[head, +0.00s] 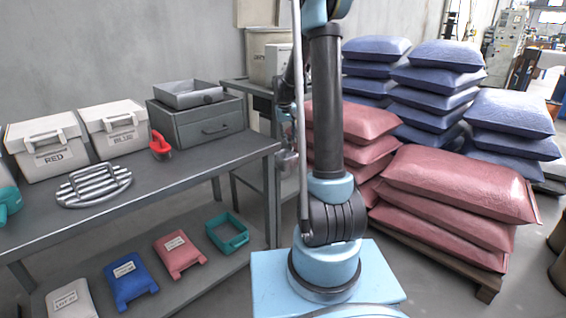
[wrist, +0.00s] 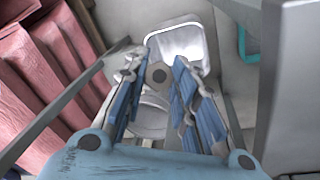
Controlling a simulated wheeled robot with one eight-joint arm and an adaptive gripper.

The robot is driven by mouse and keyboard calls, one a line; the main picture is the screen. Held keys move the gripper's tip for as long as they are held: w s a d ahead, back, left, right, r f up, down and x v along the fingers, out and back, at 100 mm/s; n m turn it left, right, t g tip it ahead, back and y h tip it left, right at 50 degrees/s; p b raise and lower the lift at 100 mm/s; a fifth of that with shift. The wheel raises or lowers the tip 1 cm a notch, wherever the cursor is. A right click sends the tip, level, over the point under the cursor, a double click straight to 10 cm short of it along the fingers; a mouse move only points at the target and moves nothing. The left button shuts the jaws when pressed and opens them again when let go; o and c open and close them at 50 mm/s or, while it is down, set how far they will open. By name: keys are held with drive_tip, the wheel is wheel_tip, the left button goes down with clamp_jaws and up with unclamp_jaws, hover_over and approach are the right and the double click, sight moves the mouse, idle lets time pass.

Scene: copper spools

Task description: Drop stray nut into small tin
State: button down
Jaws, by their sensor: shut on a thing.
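My gripper (wrist: 156,68) has its blue-padded fingers closed in on a small brownish nut (wrist: 158,76) with a dark hole, held between the fingertips in the wrist view. A bright, open metal tin (wrist: 205,45) with rounded corners lies beyond the fingertips, slightly right. Its near left part is hidden by the fingers. A pale round shape (wrist: 153,118) shows below, between the fingers; I cannot tell what it is. In the head view my gripper (head: 287,155) hangs beside the bench's right end, partly hidden by my arm. The nut cannot be made out there.
A teal tray (head: 228,232) lies low.

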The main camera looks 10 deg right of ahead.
drive_tip(key=shift+a+f, duration=0.1)
drive_tip(key=shift+f, duration=2.75)
drive_tip(key=c, duration=1.2)
unclamp_jaws()
wheel_tip(320, 180, up, 12)
drive_tip(key=s+a, duration=0.1)
drive_tip(key=shift+a+f, duration=0.15)
drive_tip(key=shift+a, duration=0.15)
drive_tip(key=shift+s, duration=0.15)
